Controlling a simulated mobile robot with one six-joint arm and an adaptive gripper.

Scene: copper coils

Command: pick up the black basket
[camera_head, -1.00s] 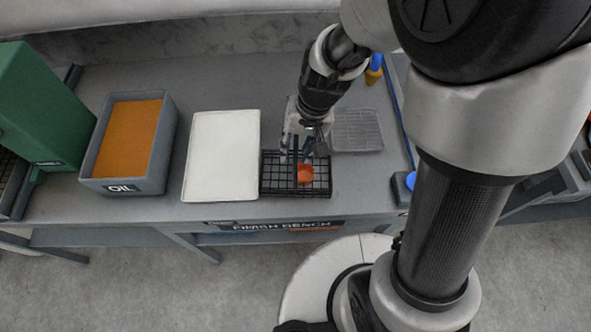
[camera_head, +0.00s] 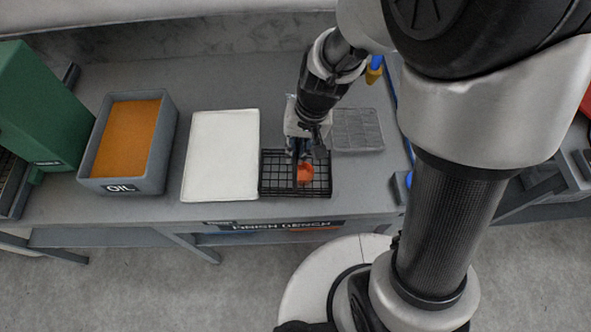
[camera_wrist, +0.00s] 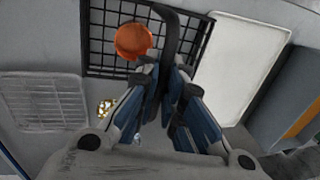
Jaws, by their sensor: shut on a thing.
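The black basket (camera_head: 322,188) is a wire-grid basket on the bench, right of the white tray. An orange-red round piece (camera_head: 305,173) sits in it. In the wrist view the basket (camera_wrist: 98,42) shows at the top, with the orange piece (camera_wrist: 133,40) inside and a black handle (camera_wrist: 172,35) arching toward me. My gripper (camera_head: 300,152) is over the basket, and in the wrist view its fingers (camera_wrist: 166,88) are closed on the handle. The basket appears to rest on the bench. The fingers hide part of the handle and the basket's near side.
A white tray (camera_head: 221,155) lies close left of the basket, and a grey bin marked OIL (camera_head: 151,187) with orange contents stands beyond it. A grey grated tray (camera_head: 357,130) lies right of the basket. A green box (camera_head: 40,110) stands at the far left.

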